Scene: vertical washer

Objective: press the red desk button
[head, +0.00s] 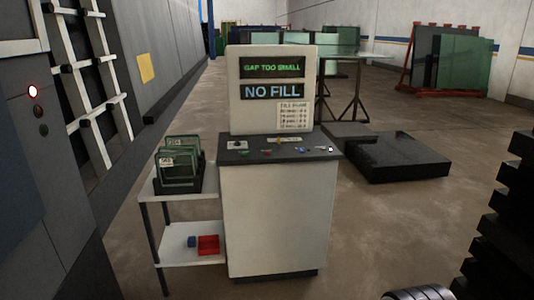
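The control desk (270,215) is a white cabinet with a dark sloping top, standing in the middle of the head view. A small red button (267,153) sits on the front part of the dark top, left of its middle. It is only a few pixels wide, so whether it is pressed in cannot be told. Nothing is seen touching the desk top.
A display panel (272,90) on the desk reads "GAP TOO SMALL" and "NO FILL". A white shelf cart (190,262) with a rack of glass pieces (178,165) stands against the desk's left. A low black platform (398,157) is behind right.

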